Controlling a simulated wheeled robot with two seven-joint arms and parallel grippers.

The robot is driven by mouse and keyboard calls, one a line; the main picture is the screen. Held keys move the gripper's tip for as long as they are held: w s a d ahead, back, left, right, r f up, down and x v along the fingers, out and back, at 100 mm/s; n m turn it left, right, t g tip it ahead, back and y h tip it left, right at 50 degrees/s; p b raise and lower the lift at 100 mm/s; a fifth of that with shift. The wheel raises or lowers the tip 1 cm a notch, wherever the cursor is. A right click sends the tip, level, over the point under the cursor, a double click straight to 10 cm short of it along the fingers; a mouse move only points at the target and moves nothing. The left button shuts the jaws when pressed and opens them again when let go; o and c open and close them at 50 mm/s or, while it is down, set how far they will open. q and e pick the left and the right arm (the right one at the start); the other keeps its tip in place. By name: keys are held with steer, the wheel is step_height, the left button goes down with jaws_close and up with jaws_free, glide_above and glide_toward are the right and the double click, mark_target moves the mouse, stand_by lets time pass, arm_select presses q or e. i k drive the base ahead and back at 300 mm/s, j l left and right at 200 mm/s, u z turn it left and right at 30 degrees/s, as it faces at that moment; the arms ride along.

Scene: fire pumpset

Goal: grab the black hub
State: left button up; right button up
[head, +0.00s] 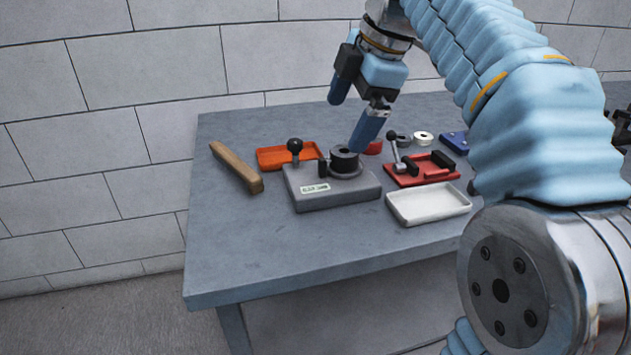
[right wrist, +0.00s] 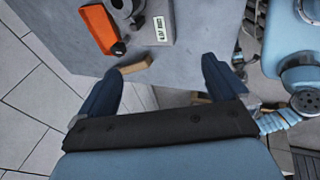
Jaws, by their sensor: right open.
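The black hub (head: 344,158) is a short dark cylinder with a hole in its top. It sits upright on the grey fixture block (head: 330,193), which has a white label and a black ball-knob lever (head: 295,147). My right gripper (head: 348,126) is open and empty above the hub, its blue fingers apart. In the head view one fingertip overlaps the hub's right rim; I cannot tell if it touches. In the right wrist view my right gripper (right wrist: 160,88) shows spread fingers, with the labelled block (right wrist: 159,30) beyond them. My left gripper is out of view.
An orange tray (head: 272,158) and a wooden handle-like piece (head: 236,167) lie left of the block. A red lever fixture (head: 408,176), a white tray (head: 428,213) and a blue part (head: 454,142) are on the right. The table's (head: 270,250) front is clear; a wall stands behind.

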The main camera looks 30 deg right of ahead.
mark_target(343, 160)
steer(key=k, duration=1.5)
